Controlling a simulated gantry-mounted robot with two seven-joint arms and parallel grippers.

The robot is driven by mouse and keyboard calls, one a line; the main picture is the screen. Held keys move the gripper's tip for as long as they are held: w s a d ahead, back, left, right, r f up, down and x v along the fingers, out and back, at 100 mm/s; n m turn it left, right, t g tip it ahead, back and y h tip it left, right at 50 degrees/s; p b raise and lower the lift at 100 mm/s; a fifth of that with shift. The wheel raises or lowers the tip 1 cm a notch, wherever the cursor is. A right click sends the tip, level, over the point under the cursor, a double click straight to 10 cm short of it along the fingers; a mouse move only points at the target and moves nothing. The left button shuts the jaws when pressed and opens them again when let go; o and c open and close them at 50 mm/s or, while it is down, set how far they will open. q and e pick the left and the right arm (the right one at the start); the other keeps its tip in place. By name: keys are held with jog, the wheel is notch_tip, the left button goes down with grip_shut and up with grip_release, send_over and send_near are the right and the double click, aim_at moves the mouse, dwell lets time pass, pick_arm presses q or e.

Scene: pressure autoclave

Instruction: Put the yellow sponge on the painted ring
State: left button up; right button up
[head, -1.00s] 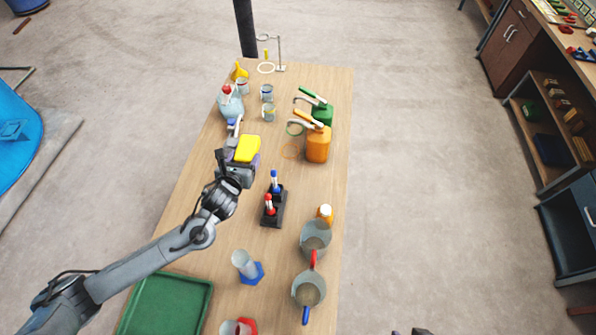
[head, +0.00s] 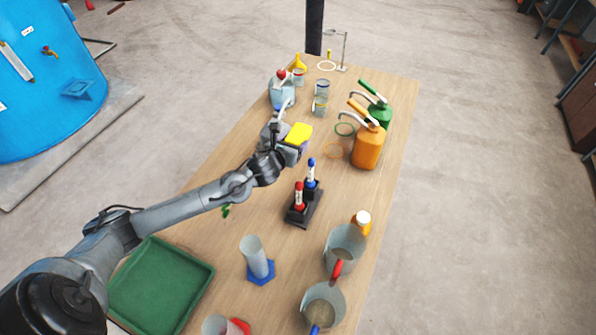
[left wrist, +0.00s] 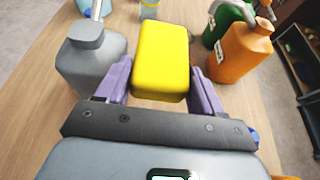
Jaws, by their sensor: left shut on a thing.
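My left gripper (head: 293,141) is shut on the yellow sponge (head: 299,132) and holds it over the middle of the table. In the left wrist view the sponge (left wrist: 161,60) sits between the two purple fingers of the gripper (left wrist: 163,80). Three rings show on the tabletop: an orange ring (head: 334,142) to the right of the sponge, a green ring (head: 345,129) just beyond it, and a white ring (head: 327,66) at the far end under a stand. The sponge is apart from all of them. My right gripper is not in view.
A grey bottle (left wrist: 92,62) stands close left of the gripper. An orange pump bottle (head: 368,148) and a green one (head: 380,113) stand right of the rings. Clear cups (head: 320,105) stand beyond the sponge. A marker stand (head: 304,210) is nearer.

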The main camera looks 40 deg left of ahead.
pick_arm(q)
send_over(294, 178)
notch_tip(294, 178, down, 11)
jog(key=shift+r+b, duration=0.1)
jog(key=shift+b, duration=0.35)
jog(key=shift+f+b, duration=0.35)
jog(key=shift+f, duration=2)
jog(key=shift+f, duration=0.1)
jog(key=o, duration=0.7)
jog(key=shift+p+v, duration=0.35)
jog(key=shift+v, duration=1.75)
